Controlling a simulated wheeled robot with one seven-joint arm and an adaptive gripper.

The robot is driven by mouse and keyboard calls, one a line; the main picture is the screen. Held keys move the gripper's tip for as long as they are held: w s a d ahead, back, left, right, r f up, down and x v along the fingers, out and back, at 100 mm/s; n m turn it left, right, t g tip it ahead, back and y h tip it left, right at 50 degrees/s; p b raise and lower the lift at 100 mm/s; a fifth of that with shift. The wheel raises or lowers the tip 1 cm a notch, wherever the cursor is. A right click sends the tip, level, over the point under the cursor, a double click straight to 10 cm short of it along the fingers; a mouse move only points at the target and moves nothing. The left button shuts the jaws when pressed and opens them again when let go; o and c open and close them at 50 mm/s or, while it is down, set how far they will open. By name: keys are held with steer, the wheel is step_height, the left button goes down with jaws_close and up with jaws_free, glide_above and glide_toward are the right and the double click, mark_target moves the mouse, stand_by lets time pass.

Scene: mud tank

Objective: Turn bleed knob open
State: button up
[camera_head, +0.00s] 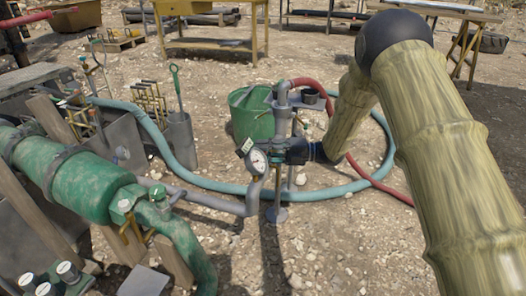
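A round white pressure gauge (257,161) sits on the grey pipe assembly near the middle of the view, with a small tag (244,147) beside it. A dark green fitting (272,146) shows just behind the gauge. My arm comes down from the upper right, and my gripper (291,151) is at this assembly, just right of the gauge. Its fingertips are small and dark here, and I cannot tell whether they are open or shut. I cannot make out the bleed knob clearly; the gripper may hide it.
A grey upright pipe (281,185) stands at the gripper. A green bucket (250,116) is behind it. A red hose (398,193) and a teal hose (345,189) cross the stony ground. A large green pump body (75,180) fills the left. Open ground lies in front.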

steer(key=shift+o, duration=0.2)
steer(key=d, duration=1.2)
steer(key=shift+s, duration=0.3)
